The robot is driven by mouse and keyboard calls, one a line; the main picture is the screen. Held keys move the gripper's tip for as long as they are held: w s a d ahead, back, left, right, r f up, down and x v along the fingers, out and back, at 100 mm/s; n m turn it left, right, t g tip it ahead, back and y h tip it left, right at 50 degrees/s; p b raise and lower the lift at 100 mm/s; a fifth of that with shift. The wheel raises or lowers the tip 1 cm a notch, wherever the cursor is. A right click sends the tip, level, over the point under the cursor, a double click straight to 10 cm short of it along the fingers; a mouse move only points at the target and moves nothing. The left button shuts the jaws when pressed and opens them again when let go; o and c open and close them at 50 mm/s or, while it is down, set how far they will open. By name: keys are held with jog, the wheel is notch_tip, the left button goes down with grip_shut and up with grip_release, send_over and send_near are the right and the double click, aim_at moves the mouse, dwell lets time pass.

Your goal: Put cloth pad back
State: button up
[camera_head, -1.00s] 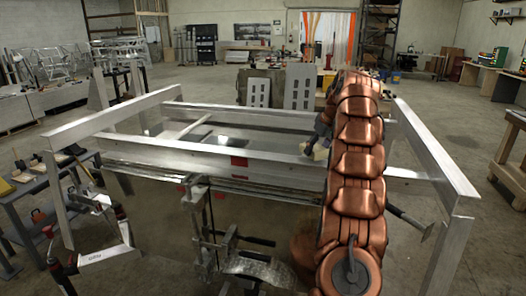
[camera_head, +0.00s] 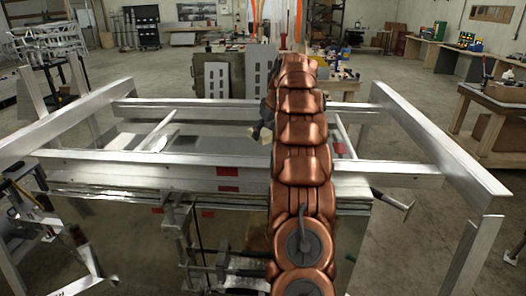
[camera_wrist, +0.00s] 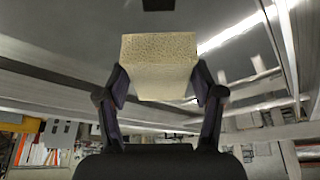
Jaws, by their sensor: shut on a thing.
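The cloth pad (camera_wrist: 160,62) is a pale yellow, textured block. In the wrist view it sits between the two dark fingers of my gripper (camera_wrist: 160,88), which are shut on it from both sides. In the head view my gripper (camera_head: 262,132) shows left of my copper-coloured arm, above the aluminium trailer frame. A small pale part of the pad (camera_head: 252,132) shows beside it. My arm hides much of the gripper.
The aluminium trailer frame (camera_head: 150,160) spans the view, with raised side rails at left and right (camera_head: 440,135). Clamps (camera_head: 178,222) hang at its front. Behind stand grey slotted panels (camera_head: 257,75) and a cluttered table. A wooden workbench (camera_head: 500,95) stands at right.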

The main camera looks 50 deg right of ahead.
jog(key=shift+s+f+p, duration=0.15)
jog(key=shift+f+p, duration=1.2)
jog(key=shift+f, duration=2)
jog(key=shift+d+f, duration=0.1)
jog(key=shift+f, duration=0.5)
jog(key=shift+f, duration=0.15)
jog(key=o, duration=1.1)
jog(key=b+v, duration=0.4)
jog(key=v, duration=0.8)
jog(key=shift+b, duration=0.35)
